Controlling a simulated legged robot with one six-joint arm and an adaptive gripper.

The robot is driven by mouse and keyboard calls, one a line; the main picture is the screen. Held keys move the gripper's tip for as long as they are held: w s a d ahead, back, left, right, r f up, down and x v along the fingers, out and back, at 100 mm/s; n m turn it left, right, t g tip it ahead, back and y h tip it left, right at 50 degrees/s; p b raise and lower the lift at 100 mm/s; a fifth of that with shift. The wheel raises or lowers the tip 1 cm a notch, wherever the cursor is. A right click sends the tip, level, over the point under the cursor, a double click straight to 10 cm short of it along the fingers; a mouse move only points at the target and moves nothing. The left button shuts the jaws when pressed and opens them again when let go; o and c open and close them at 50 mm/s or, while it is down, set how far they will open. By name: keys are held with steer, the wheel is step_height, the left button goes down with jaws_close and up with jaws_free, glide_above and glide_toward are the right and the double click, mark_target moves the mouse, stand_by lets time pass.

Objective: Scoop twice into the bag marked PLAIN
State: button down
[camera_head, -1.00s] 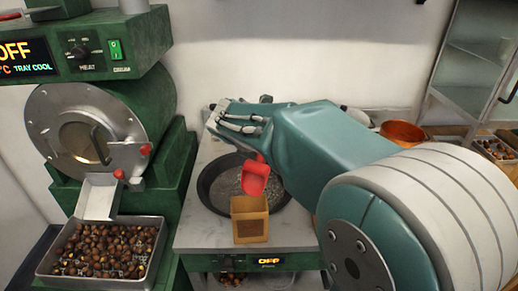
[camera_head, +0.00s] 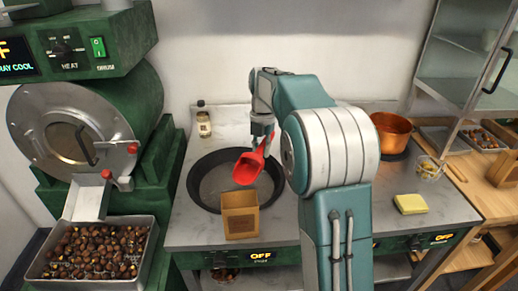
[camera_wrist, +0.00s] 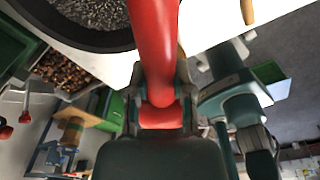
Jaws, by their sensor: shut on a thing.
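My gripper (camera_head: 262,128) points down above the dark pan and is shut on the handle of a red scoop. The scoop (camera_head: 247,169) hangs tilted over the pan, its bowl just behind and above the bag; no chestnuts show in it. In the wrist view, the red handle (camera_wrist: 153,40) runs between my gripper's fingers (camera_wrist: 160,82). A brown, open-topped bag (camera_head: 240,222) stands upright at the pan's front edge; I cannot read any marking on it. A metal tray (camera_head: 150,262) at the lower left holds many chestnuts.
The wide dark pan (camera_head: 205,188) sits on the grey counter. A small jar (camera_head: 204,124) stands behind it. The green roaster (camera_head: 150,95) rises at left. A copper pot (camera_head: 392,133), a glass cup (camera_head: 429,168) and a yellow sponge (camera_head: 410,204) are at right.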

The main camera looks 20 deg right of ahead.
steer(key=shift+w+d+g+y, duration=0.1)
steer(key=shift+d+g+y, duration=0.05)
steer(key=shift+g+y, duration=0.25)
steer(key=shift+r, duration=1.6)
steer(key=shift+f, duration=0.1)
